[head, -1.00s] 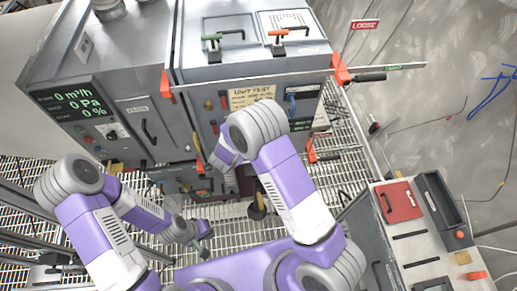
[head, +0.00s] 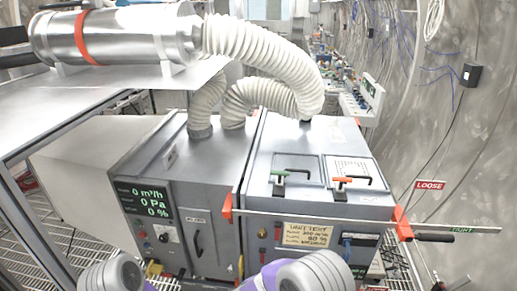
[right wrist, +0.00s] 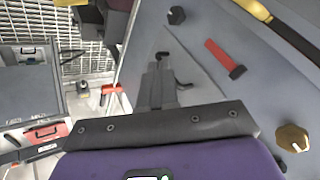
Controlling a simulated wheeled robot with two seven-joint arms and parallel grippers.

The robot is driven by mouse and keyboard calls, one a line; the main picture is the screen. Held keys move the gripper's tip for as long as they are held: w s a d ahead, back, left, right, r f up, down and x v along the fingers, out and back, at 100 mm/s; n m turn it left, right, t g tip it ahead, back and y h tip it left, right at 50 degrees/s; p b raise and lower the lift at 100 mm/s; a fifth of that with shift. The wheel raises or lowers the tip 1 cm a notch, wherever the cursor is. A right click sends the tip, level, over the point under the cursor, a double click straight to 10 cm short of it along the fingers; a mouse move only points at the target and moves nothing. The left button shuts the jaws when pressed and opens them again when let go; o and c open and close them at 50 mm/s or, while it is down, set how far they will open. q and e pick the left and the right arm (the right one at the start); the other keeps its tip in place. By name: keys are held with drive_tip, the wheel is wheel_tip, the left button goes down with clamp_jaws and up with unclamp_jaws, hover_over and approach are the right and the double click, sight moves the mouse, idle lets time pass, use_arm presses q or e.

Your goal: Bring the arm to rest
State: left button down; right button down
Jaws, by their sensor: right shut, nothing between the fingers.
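My right gripper (right wrist: 161,62) shows in the right wrist view, its dark fingers together with nothing between them. It points along a grey panel face that carries a red handle (right wrist: 225,58), a dark knob and a brass hex knob (right wrist: 293,137). I cannot tell if it touches the panel. In the head view only the upper links of my two arms show, purple and grey, at the bottom edge. Both hands are out of that view, and my left gripper is not seen anywhere.
A grey cabinet (head: 330,160) with a green and a red-orange latch stands ahead. A bar with orange brackets (head: 403,223) crosses its front. Left of it is a unit with a green display (head: 146,201). White ribbed hoses (head: 255,50) join a steel cylinder (head: 115,35).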

drive_tip(key=s+d+f+n+g+y+b, duration=0.1)
drive_tip(key=s+d+f+n+b, duration=0.2)
drive_tip(key=f, duration=0.6)
drive_tip(key=s+d+f+n+g+y+b, duration=0.1)
drive_tip(key=s+d+f+n+b, duration=0.15)
drive_tip(key=d+f+b, duration=0.4)
drive_tip(key=s+a+f+n+g+y+b, duration=0.1)
drive_tip(key=s+f+n+g+y+b, duration=0.3)
drive_tip(key=s+f, duration=0.9)
drive_tip(key=s+n+b, duration=0.1)
drive_tip(key=s, duration=0.2)
drive_tip(key=shift+s+a+f+y+b, duration=0.15)
drive_tip(key=shift+s+y+b, duration=0.15)
drive_tip(key=shift+y, duration=0.1)
